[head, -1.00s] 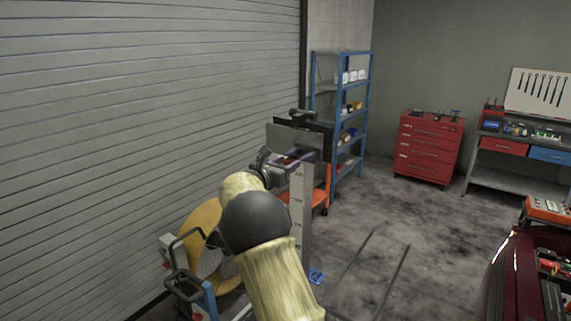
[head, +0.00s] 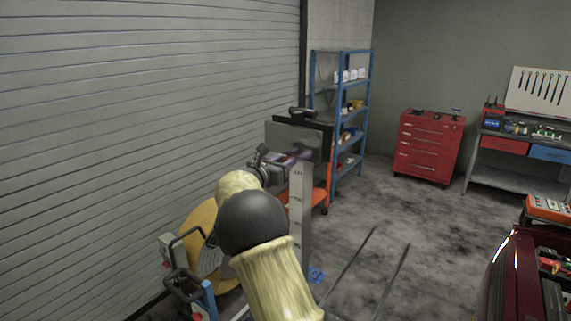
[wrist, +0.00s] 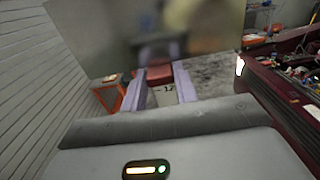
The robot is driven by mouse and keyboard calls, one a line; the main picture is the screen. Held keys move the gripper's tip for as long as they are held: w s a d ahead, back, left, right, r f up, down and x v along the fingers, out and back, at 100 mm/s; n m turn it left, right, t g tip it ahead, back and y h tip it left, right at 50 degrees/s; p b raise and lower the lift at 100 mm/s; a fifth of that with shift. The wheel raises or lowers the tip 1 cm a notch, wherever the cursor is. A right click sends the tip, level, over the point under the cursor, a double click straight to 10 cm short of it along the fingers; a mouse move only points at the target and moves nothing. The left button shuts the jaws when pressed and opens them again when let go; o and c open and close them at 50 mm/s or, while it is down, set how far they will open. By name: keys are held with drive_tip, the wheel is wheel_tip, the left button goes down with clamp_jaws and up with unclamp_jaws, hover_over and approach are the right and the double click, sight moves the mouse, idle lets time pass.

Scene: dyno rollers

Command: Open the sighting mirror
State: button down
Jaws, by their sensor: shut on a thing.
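The sighting mirror (head: 293,138) is a grey panel with a dark plate behind it, at the top of a pale upright post (head: 300,215) with a marked scale. In the wrist view the mirror (wrist: 150,22) fills the upper middle, with a blurred reflection in it. My gripper (head: 281,161) is just below the mirror in the head view. In the wrist view my gripper's two pale purple fingers (wrist: 160,74) are shut on a red piece at the mirror's lower edge. My forearm hides part of the post's lower side.
A grey roller shutter (head: 140,120) is close on the left. A blue shelf rack (head: 340,105) and a red tool cabinet (head: 429,146) stand behind. A red car (head: 515,270) is at the right edge. The floor between is mostly open.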

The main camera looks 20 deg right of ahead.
drive_tip(key=shift+s+a+r, duration=0.2)
drive_tip(key=shift+a+r, duration=0.25)
drive_tip(key=shift+r, duration=0.1)
drive_tip(key=s+a+r+p, duration=0.1)
drive_tip(key=a+r, duration=0.1)
drive_tip(key=r, duration=0.3)
drive_tip(key=s+a+r+p, duration=0.1)
drive_tip(key=s+a+r, duration=0.1)
drive_tip(key=r, duration=0.4)
drive_tip(key=shift+s+a, duration=0.2)
drive_tip(key=shift+s, duration=0.1)
drive_tip(key=shift+f, duration=0.1)
drive_tip(key=c, duration=1.2)
unclamp_jaws()
drive_tip(key=shift+c, duration=0.2)
drive_tip(key=shift+o, duration=0.8)
drive_tip(key=shift+w+d+f, duration=0.35)
drive_tip(key=shift+d, duration=0.05)
drive_tip(key=b+v, duration=0.7)
drive_tip(key=v, duration=1.1)
